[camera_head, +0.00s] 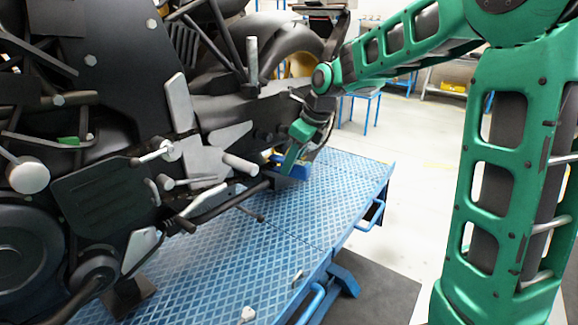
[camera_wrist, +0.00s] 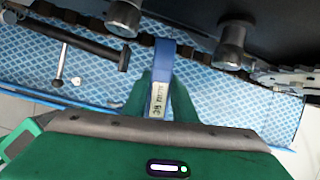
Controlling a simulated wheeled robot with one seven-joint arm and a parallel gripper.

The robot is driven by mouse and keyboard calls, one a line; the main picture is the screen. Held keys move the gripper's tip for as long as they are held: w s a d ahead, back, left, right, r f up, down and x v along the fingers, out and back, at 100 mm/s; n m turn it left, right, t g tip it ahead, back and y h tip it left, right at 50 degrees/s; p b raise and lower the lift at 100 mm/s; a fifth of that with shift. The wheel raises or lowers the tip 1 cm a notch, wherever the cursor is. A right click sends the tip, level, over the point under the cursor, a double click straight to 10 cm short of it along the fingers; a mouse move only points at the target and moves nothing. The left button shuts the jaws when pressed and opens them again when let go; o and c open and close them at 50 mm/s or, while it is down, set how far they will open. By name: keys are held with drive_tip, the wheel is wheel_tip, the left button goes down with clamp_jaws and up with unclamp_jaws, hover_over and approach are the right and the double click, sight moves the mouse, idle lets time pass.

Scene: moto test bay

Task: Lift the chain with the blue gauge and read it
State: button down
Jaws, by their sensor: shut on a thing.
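My gripper (camera_wrist: 161,92) is shut on the blue gauge (camera_wrist: 163,58), which stands between its green fingers. The gauge bears a pale scale strip with small dark marks, too small to read. Its far end meets the dark chain (camera_wrist: 82,27), which runs across the top of the wrist view. I cannot tell whether the chain is raised or just touched. In the head view, my gripper (camera_head: 299,146) is low beside the motorcycle's rear, and part of the blue gauge (camera_head: 294,171) shows beneath it.
The dark motorcycle (camera_head: 110,185) stands on a blue patterned lift table (camera_head: 265,250), filling the left. Metal studs (camera_wrist: 123,18) and a dark bar (camera_wrist: 75,40) lie close to the gauge. A toothed sprocket (camera_wrist: 290,78) is at right. Small loose parts (camera_head: 247,314) lie on the table.

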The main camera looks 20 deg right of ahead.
drive_tip(key=shift+r, duration=1.9)
idle(0.8)
drive_tip(key=shift+f, duration=0.2)
drive_tip(key=shift+f, duration=1.9)
drive_tip(key=s+d, duration=0.4)
drive_tip(key=s, duration=0.2)
drive_tip(key=shift+s+d, duration=0.25)
drive_tip(key=shift+d, duration=0.1)
idle(0.3)
idle(0.4)
